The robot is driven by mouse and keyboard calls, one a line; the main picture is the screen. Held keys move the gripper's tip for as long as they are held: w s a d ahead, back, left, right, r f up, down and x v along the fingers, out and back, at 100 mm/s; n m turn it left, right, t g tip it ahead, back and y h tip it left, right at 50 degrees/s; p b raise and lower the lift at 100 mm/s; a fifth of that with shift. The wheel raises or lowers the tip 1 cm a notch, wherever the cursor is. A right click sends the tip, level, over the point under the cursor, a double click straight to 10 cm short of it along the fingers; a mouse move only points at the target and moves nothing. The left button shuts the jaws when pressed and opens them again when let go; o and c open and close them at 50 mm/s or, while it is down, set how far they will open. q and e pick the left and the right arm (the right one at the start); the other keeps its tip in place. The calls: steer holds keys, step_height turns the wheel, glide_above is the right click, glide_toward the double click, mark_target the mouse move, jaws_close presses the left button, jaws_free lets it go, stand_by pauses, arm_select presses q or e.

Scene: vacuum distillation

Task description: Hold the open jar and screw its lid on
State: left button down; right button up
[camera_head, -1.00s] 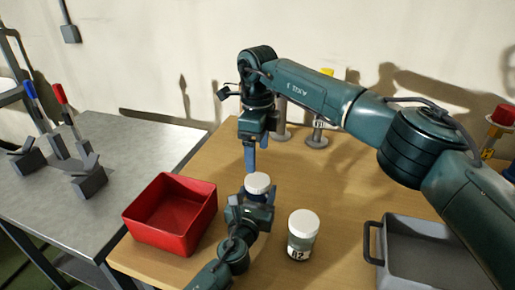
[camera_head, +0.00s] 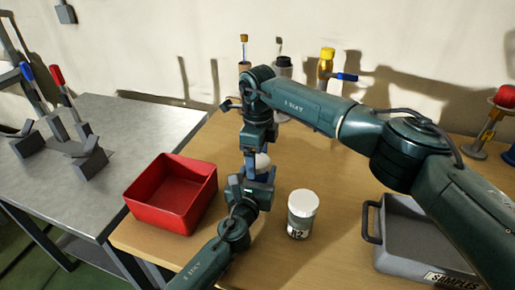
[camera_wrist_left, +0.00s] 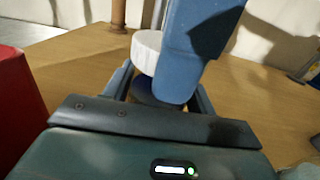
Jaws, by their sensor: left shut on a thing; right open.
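My left gripper (camera_head: 256,182) is shut on a dark jar (camera_wrist_left: 145,88), seen between its fingers in the left wrist view. A white lid (camera_head: 263,161) sits at the top of this jar; it also shows in the left wrist view (camera_wrist_left: 146,50). How tightly it is seated I cannot tell. My right gripper (camera_head: 254,158) points down from above, open, with a blue finger close beside the lid. In the left wrist view this blue right gripper (camera_wrist_left: 195,50) covers the lid's right side and part of the jar. Its other finger is hidden.
A red bin (camera_head: 172,198) is left and a grey samples tray (camera_head: 425,245) right. Several bottles, one yellow-topped (camera_head: 326,65), stand at the back. A metal table (camera_head: 110,185) adjoins on the left.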

steer(key=shift+c, duration=0.4)
steer(key=c, duration=1)
steer(key=o, duration=1.2)
steer(key=shift+c, duration=0.2)
step_height(320, 180, up, 12)
arm_select(q)
steer(key=shift+c, duration=2.1)
jaws_free()
